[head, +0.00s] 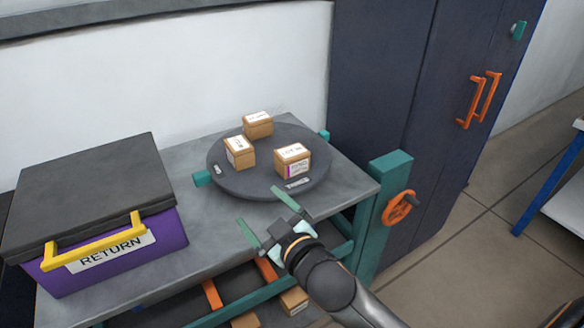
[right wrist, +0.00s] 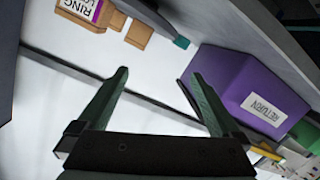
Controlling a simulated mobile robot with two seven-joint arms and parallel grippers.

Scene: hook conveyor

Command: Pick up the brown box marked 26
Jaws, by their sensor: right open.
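Three brown boxes sit on a round dark turntable (head: 240,187): a back box (head: 258,125), a left box (head: 239,153) and a right box (head: 292,161) with a purple-edged label. I cannot read a 26 on any of them. My right gripper (head: 258,206) is open and empty, in front of the turntable and apart from the boxes. In the right wrist view its fingers (right wrist: 160,76) are spread with nothing between them. That view also shows a brown box with a purple label (right wrist: 85,10) and another brown piece (right wrist: 138,34) at the upper left. My left gripper is out of view.
A purple bin marked RETURN (head: 170,239) with a dark lid and yellow handle stands left on the grey table (head: 195,270). A teal post with an orange handwheel (head: 400,207) is at the right. More brown boxes (head: 294,301) lie below the tabletop. A dark cabinet (head: 385,80) stands behind.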

